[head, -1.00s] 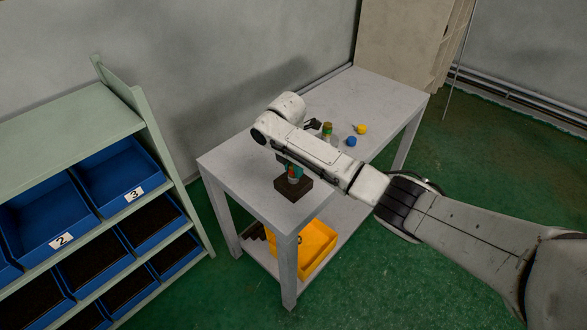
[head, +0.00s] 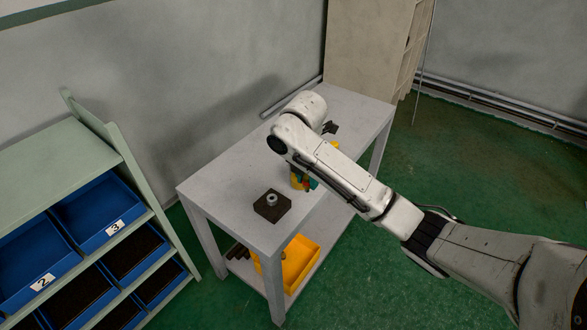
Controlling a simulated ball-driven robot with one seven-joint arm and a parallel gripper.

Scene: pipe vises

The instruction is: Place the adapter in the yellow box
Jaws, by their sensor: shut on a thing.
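My gripper (head: 303,184) points down over the table, below my arm's end, and is mostly hidden by the arm. It is shut on a small part, seemingly the adapter; its shape is too small and covered to tell. Patches of yellow, red and teal show there. The yellow box (head: 300,262) is an open bin on the table's lower shelf, below and to the right of the dark block. The tabletop partly covers it.
A dark square block (head: 272,206) with a grey ring-shaped fitting (head: 271,199) stands on the grey table (head: 226,190). A black item (head: 329,127) lies farther back. A shelf with blue bins (head: 100,212) stands left. Green floor is free at the right.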

